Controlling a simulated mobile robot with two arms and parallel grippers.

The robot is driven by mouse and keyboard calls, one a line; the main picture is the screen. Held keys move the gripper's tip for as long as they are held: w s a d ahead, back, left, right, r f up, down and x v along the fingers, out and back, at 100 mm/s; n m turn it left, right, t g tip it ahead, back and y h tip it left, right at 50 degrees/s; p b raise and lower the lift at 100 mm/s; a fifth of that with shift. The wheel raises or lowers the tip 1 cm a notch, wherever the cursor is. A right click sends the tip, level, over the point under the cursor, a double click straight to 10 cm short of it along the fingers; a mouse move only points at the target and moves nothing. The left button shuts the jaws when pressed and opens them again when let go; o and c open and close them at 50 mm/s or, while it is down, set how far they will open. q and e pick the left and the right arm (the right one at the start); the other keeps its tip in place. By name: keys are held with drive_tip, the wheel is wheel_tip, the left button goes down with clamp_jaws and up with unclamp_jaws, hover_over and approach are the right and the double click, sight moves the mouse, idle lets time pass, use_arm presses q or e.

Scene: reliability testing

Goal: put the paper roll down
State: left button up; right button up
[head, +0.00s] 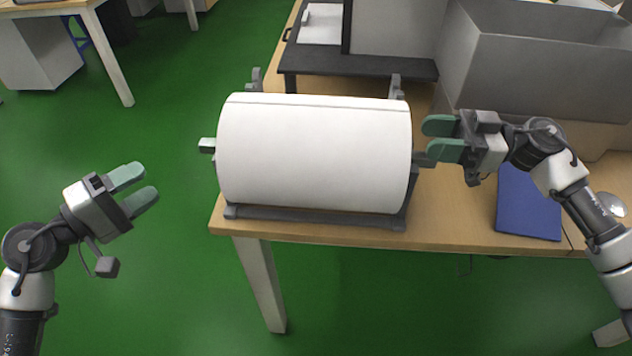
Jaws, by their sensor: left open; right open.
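A large white paper roll (314,152) lies level in a dark grey stand (315,217) at the near left corner of the wooden table. A grey shaft end (207,145) sticks out at its left side; another shows at its right side, close to my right gripper. My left gripper (145,186) is open and empty, left of the roll and apart from it, over the green floor. My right gripper (440,138) is open just right of the roll, its green fingertips near the right shaft end. Whether they touch it I cannot tell.
A blue flat object (528,203) lies on the wooden table (470,228) at the right. A large grey box (535,65) stands at the back right. A black-based device (358,62) stands behind the roll. Green floor (130,290) is clear at the left.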

wheel_tip(320, 180, up, 6)
drive_tip(key=shift+f, duration=0.1)
idle(0.6)
